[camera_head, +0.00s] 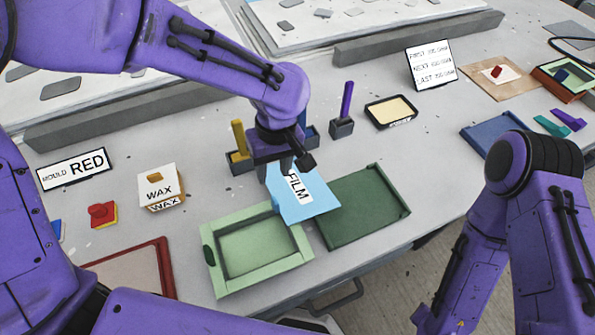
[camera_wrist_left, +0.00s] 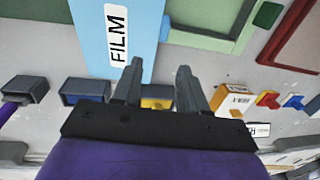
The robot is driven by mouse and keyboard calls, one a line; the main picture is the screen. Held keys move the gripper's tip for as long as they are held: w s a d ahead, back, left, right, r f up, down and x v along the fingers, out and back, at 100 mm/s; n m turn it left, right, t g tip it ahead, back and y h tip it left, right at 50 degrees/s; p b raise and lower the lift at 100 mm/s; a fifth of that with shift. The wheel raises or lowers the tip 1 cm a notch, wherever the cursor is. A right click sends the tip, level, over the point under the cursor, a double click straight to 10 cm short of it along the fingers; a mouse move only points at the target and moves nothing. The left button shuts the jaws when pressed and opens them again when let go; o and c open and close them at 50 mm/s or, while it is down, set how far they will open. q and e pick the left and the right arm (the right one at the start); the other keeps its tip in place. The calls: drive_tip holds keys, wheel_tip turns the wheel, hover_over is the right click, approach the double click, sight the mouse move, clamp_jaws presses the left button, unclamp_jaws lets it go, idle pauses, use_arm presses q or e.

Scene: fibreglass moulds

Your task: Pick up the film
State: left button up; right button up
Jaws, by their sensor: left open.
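The film (camera_head: 318,208) is a flat light-blue sheet with a white FILM label. It lies over parts of the light-green framed mould (camera_head: 222,278) and the dark-green mould (camera_head: 365,205). My left gripper (camera_head: 288,168) points down at the film's back edge and hides part of it. In the left wrist view the film (camera_wrist_left: 85,30) is at the upper left, and the fingers of my left gripper (camera_wrist_left: 158,80) are apart with nothing between them. From these frames I cannot tell whether a finger touches the film. My right gripper is not visible.
Behind the gripper are a yellow-handled tool (camera_head: 239,138) and a purple-handled tool (camera_head: 346,100) in holders. A WAX box (camera_head: 160,185) and MOULD RED sign (camera_head: 73,170) stand left. A black-rimmed tray (camera_head: 391,112) is behind; a blue tray (camera_head: 492,132) lies right.

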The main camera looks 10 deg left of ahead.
sight(274, 197)
use_arm(q)
drive_tip(key=s+f, duration=0.2)
drive_tip(key=f, duration=0.1)
drive_tip(key=shift+s, duration=0.35)
drive_tip(key=f, duration=0.2)
drive_tip(key=w+f, duration=0.1)
drive_tip(key=f, duration=0.2)
drive_tip(key=shift+f+p, duration=0.15)
drive_tip(key=shift+p, duration=0.15)
drive_tip(key=shift+s, duration=0.3)
drive_tip(key=shift+r, duration=0.2)
drive_tip(key=c, duration=0.4)
clamp_jaws()
drive_tip(key=shift+w+f, duration=0.1)
drive_tip(key=shift+w, duration=0.05)
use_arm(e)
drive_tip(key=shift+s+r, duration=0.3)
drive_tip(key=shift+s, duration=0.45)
